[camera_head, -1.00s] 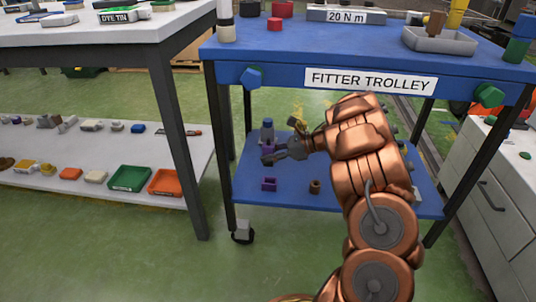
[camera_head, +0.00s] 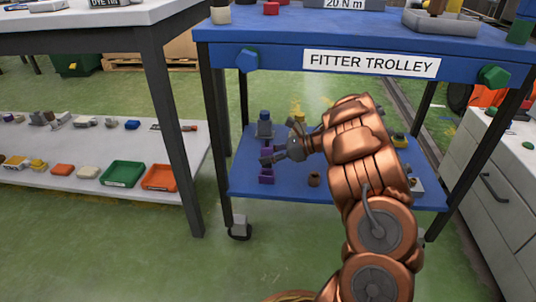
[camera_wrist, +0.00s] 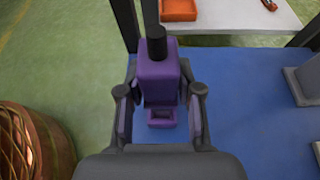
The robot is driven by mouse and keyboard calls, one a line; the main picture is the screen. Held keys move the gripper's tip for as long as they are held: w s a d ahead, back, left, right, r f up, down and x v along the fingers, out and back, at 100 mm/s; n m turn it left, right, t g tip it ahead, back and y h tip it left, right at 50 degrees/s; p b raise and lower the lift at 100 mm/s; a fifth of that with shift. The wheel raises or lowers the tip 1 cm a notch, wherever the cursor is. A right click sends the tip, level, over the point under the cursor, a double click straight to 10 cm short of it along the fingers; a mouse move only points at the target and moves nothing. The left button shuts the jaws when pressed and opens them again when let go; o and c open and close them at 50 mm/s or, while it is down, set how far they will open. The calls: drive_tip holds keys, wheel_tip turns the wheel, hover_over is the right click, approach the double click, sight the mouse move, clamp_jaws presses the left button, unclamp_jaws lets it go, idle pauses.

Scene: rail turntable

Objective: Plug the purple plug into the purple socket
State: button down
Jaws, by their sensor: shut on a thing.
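The purple plug (camera_wrist: 157,78), a block with a black stem on top, is between the two fingers of my gripper (camera_wrist: 160,100) in the wrist view. My gripper (camera_head: 269,157) is shut on it and also shows in the head view, above the trolley's lower shelf. The purple socket (camera_head: 266,177) stands on that shelf, just below the gripper. In the wrist view the socket (camera_wrist: 162,120) shows between the fingers, at the plug's near lower side. The plug's lower end is hidden, and I cannot tell whether it touches the socket.
The blue lower shelf (camera_head: 240,183) also holds a brown cylinder (camera_head: 314,180) right of the socket and a grey block with a blue top (camera_head: 264,127) behind. The trolley's upper deck (camera_head: 280,40) is overhead. A dark leg (camera_head: 217,150) stands to the left.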

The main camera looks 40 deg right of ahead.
sight(268, 145)
drive_tip(key=shift+f, duration=0.7)
drive_tip(key=shift+f, duration=2)
idle(1.4)
drive_tip(key=c, duration=0.7)
unclamp_jaws()
wheel_tip(268, 145, up, 10)
drive_tip(key=shift+f, duration=0.1)
